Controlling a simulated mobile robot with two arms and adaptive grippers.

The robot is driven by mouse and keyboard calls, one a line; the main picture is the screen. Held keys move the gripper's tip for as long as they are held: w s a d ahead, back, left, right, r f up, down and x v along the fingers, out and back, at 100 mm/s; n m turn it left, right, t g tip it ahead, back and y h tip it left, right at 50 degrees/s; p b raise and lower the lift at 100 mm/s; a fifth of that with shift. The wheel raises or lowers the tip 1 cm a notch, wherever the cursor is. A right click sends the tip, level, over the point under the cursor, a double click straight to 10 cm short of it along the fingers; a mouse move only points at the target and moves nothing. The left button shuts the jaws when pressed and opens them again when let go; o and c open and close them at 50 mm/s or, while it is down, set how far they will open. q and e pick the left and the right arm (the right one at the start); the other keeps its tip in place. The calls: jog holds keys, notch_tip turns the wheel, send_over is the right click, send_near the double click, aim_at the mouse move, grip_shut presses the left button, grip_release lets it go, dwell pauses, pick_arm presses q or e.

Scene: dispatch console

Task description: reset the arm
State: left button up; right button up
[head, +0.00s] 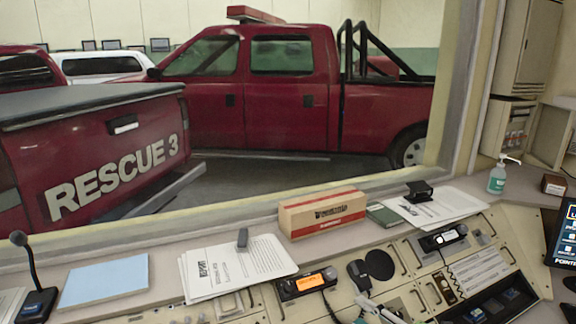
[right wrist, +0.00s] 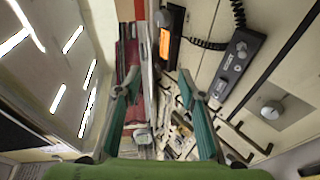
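My right gripper (right wrist: 158,86) shows in the right wrist view with its two green-sided fingers apart and nothing clearly held between them. In the head view only a small pale part of what looks like the right gripper (head: 378,309) shows at the bottom edge, in front of the console panel (head: 408,303). Whether it touches the panel cannot be told. My left gripper is not in the head view.
A red-and-tan box (head: 322,212), report papers (head: 235,268), a radio with an orange screen (head: 307,284) and a desk microphone (head: 36,300) are on the console. A sanitizer bottle (head: 497,178) and a monitor (head: 566,240) stand right. A window closes off the back.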

jog(key=s+d+f+m+h, duration=0.2)
jog(key=s+d+m+h, duration=0.15)
jog(key=m+h, duration=0.4)
jog(key=s+d+f+m+h, duration=0.3)
jog(key=s+m+h, duration=0.1)
jog(key=m, duration=0.6)
jog(key=s+a+f+m+g+y, duration=0.1)
jog(key=s+f+m+g, duration=0.15)
jog(key=s, duration=0.55)
jog(key=s+a+f+m+g, duration=0.15)
jog(key=s+f+g, duration=0.25)
jog(key=s, duration=0.4)
jog(key=s+a+f+m+g+y, duration=0.1)
jog(key=s+a+f+g, duration=0.2)
jog(key=s, duration=0.5)
jog(key=s+d+f+g, duration=0.1)
jog(key=s+f, duration=0.1)
jog(key=f, duration=1.3)
jog(key=s+d+f+g, duration=0.1)
jog(key=f, duration=1.4)
jog(key=s+d+f, duration=0.2)
jog(key=s+f, duration=1.2)
jog(key=s, duration=0.2)
jog(key=shift+s+d+g, duration=0.2)
jog(key=shift+g, duration=0.15)
